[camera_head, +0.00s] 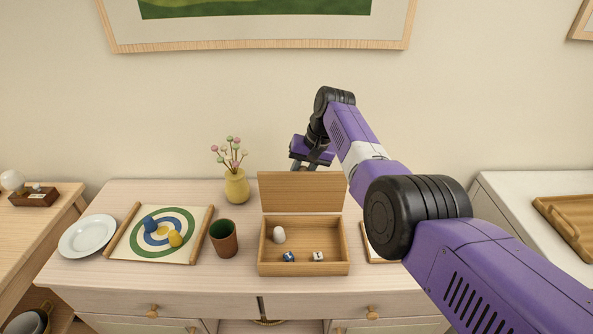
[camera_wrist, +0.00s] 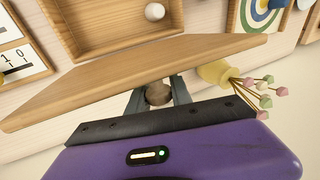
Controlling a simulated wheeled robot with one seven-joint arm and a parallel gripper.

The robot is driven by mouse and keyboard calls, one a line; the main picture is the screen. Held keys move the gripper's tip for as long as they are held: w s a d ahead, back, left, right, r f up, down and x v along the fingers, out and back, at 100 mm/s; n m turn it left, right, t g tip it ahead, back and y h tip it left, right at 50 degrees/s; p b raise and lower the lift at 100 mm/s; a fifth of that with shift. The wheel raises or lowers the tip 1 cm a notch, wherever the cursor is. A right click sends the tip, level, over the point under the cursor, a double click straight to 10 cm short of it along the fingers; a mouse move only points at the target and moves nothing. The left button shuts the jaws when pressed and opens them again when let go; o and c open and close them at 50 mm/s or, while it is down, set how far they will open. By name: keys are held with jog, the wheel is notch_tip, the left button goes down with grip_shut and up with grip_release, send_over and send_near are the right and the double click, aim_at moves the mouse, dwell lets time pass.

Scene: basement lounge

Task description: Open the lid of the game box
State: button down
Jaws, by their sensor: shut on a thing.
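The wooden game box (camera_head: 348,256) stands on the cabinet top with its lid (camera_head: 301,191) raised about upright along the back edge. Inside the box lie a white piece (camera_head: 279,235), a blue die (camera_head: 289,257) and a white die (camera_head: 318,257). My gripper (camera_wrist: 158,94) is behind the raised lid, shut on a small round wooden knob (camera_wrist: 158,95) on the lid's outer face. In the head view the fingertips are largely hidden behind the lid. The wrist view also shows the lid (camera_wrist: 120,80) and the open box behind it.
Left of the box stand a brown cup (camera_head: 223,240), a yellow vase (camera_head: 237,187) with flowers, a target board (camera_head: 119,252) and a white plate (camera_head: 88,235). A board (camera_head: 377,252) lies close at the right, partly hidden by my arm. The wall is behind.

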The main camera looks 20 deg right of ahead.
jog(key=shift+w+f, duration=0.1)
jog(key=shift+w, duration=0.05)
dwell(0.3)
jog(key=c, duration=1.1)
grip_release()
jog(key=shift+c, duration=0.2)
jog(key=shift+v, duration=3.9)
jog(key=shift+d, duration=0.1)
